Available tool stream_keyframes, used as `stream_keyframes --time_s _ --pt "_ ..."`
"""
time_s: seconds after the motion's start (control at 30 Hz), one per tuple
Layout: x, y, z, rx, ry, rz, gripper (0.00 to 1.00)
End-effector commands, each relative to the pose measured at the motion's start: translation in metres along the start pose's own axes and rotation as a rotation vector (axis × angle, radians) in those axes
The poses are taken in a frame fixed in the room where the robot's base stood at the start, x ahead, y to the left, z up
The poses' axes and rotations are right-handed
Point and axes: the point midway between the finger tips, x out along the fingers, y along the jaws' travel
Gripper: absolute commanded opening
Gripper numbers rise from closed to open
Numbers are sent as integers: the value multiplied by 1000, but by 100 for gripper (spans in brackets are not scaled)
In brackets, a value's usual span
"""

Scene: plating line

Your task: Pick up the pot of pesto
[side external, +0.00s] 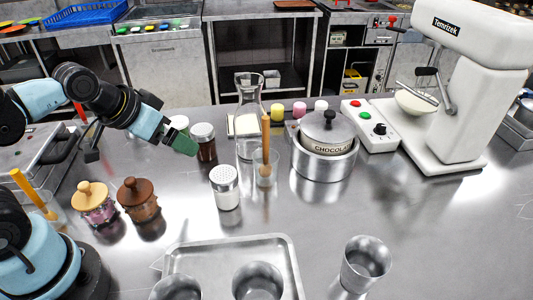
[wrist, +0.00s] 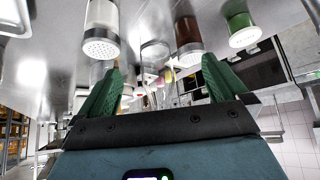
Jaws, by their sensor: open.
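A green jar with a pale lid, which looks like the pot of pesto (wrist: 238,24), is at the upper right of the wrist view, with that view inverted. In the side view the pot of pesto (side external: 179,122) shows only its pale top; my gripper covers most of it. My gripper (side external: 181,146) has green fingers and is in front of that pot in the side view, left of a dark brown jar (side external: 204,148). In the wrist view the fingers are spread apart (wrist: 160,84) with nothing between them, and the pot lies beyond the right finger.
A white shaker (side external: 227,188) stands in front of the brown jar. Two wooden-lidded jars (side external: 138,200) are at left. A glass flask (side external: 249,115), a beaker (side external: 265,170) and a chocolate pot (side external: 325,150) stand at centre.

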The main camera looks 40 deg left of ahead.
Motion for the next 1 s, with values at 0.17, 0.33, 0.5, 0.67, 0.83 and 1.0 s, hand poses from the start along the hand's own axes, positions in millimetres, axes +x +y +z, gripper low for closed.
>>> stream_keyframes --time_s 0.17,0.33,0.5,0.67,0.83,1.0 --pt "0 0 0 0 0 0 100" --pt "0 0 0 0 0 0 99" --pt "0 0 0 -6 -1 1 99" --pt "8 -8 -5 -180 -11 14 99" --pt "29 -28 -16 -653 -33 60 99" --pt "52 -57 -25 -1187 -53 127 99"
